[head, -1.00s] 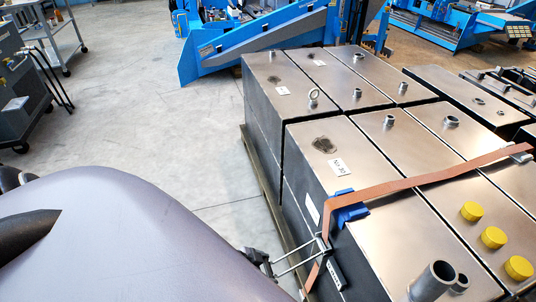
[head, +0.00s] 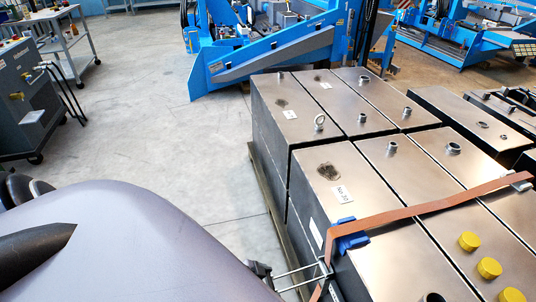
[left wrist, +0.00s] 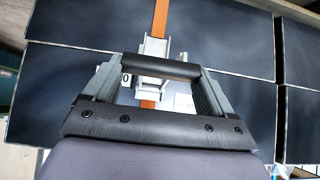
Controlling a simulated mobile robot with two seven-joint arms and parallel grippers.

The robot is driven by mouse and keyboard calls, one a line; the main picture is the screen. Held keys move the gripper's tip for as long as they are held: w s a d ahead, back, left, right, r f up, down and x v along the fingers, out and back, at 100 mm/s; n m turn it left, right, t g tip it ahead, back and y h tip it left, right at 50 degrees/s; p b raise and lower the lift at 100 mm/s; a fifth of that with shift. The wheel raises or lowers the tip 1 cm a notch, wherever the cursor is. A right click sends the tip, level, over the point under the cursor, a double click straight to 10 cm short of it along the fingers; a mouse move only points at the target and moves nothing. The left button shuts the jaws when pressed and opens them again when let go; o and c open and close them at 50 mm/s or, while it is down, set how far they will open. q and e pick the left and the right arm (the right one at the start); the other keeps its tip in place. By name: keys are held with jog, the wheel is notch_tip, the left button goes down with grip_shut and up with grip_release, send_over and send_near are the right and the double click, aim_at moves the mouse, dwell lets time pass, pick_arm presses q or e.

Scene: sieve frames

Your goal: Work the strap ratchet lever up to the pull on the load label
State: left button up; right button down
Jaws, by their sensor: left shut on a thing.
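An orange ratchet strap (head: 430,207) runs over the metal tanks, over a blue corner guard (head: 350,236) and down the dark side face. In the left wrist view the silver ratchet (left wrist: 155,48) sits on the strap against that face. Its dark lever bar (left wrist: 160,67) lies between my fingertips. My left gripper (head: 324,268) is shut on this lever; it also shows in the left wrist view (left wrist: 160,70). A small label marked "0" (left wrist: 126,78) is beside the ratchet, partly hidden. A white label (left wrist: 183,103) shows behind my gripper. My right gripper is out of view.
Yellow caps (head: 470,241) and pipe stubs stand up from the tank tops. A white plate (head: 342,194) lies on one tank. A blue machine (head: 270,60) stands behind. The concrete floor (head: 150,130) to the left is clear. A grey cabinet (head: 35,110) stands far left.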

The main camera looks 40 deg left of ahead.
pick_arm(q)
jog(key=shift+w+d+r, duration=0.4)
jog(key=shift+w+d, duration=0.05)
jog(key=shift+w, duration=0.15)
jog(key=o, duration=1.3)
jog(key=shift+s+a+f, duration=0.1)
jog(key=shift+s+a, duration=0.1)
jog(key=shift+s+a+r+p, duration=0.1)
jog(key=shift+s+r+p, duration=0.1)
jog(key=shift+p, duration=0.1)
jog(key=p+v, duration=0.4)
jog(key=v, duration=0.2)
jog(key=shift+s+a+r, duration=0.1)
jog(key=shift+r, duration=0.1)
